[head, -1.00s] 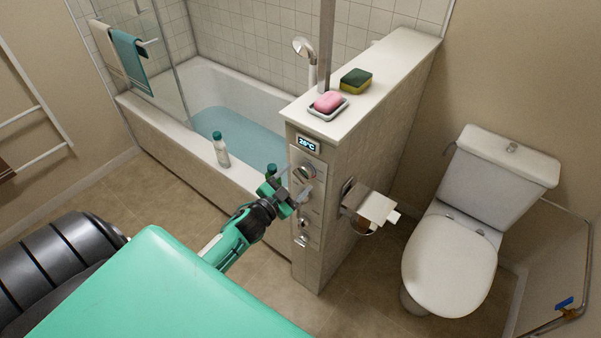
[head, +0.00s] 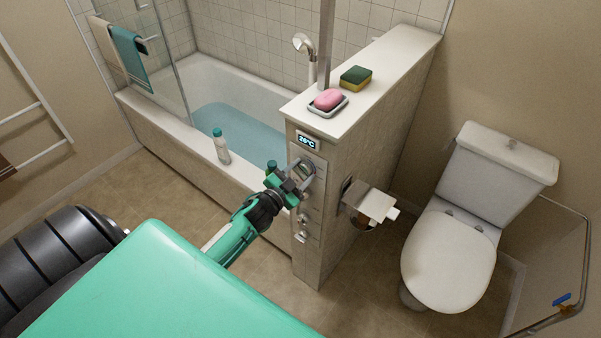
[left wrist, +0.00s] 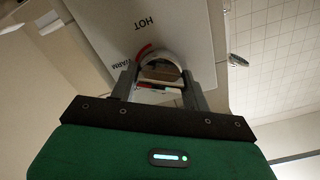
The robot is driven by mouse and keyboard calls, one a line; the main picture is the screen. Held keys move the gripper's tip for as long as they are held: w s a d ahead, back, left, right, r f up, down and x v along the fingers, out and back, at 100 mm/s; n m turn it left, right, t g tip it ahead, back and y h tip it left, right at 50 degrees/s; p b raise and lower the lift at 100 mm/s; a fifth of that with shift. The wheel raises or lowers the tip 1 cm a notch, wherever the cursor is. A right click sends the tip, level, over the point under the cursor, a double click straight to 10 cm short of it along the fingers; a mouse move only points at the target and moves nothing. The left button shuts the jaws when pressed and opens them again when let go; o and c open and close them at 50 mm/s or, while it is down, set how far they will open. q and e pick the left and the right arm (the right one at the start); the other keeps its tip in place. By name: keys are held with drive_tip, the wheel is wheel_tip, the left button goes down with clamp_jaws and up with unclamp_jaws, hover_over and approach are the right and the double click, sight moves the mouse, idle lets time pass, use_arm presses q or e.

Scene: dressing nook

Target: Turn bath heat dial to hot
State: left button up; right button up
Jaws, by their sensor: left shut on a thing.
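The bath heat dial (head: 303,167) is a round metal knob on the end face of the tiled half wall, below a small lit display (head: 307,141) in °C. My left gripper (head: 299,176) is at the dial, shut on it. In the left wrist view the dial (left wrist: 160,66) sits between my two fingers (left wrist: 160,88). HOT and WARM labels appear upside down there, with a red arc beside the dial's rim. The fingers partly hide the dial in the head view. My right gripper is not in view.
More metal controls (head: 301,236) sit below the dial. A toilet-roll holder (head: 368,203) juts from the wall's right side. Soap (head: 327,99) and a sponge (head: 356,77) lie on the ledge. A bottle (head: 221,148) stands on the rim of the water-filled bathtub (head: 172,122).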

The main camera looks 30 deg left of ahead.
use_arm(q)
drive_tip(key=shift+o, duration=0.2)
drive_tip(key=m+b, duration=0.2)
drive_tip(key=m, duration=0.4)
drive_tip(key=shift+f, duration=0.15)
drive_tip(key=m+b, duration=0.1)
drive_tip(key=m, duration=0.4)
drive_tip(key=shift+d+m+b, duration=0.1)
drive_tip(key=shift+m+b, duration=0.3)
drive_tip(key=o, duration=1)
drive_tip(key=shift+c, duration=0.2)
drive_tip(key=shift+s, duration=0.1)
drive_tip(key=s+a+b, duration=0.1)
drive_tip(key=s+b, duration=0.3)
drive_tip(key=s, duration=0.9)
drive_tip(key=shift+s, duration=0.35)
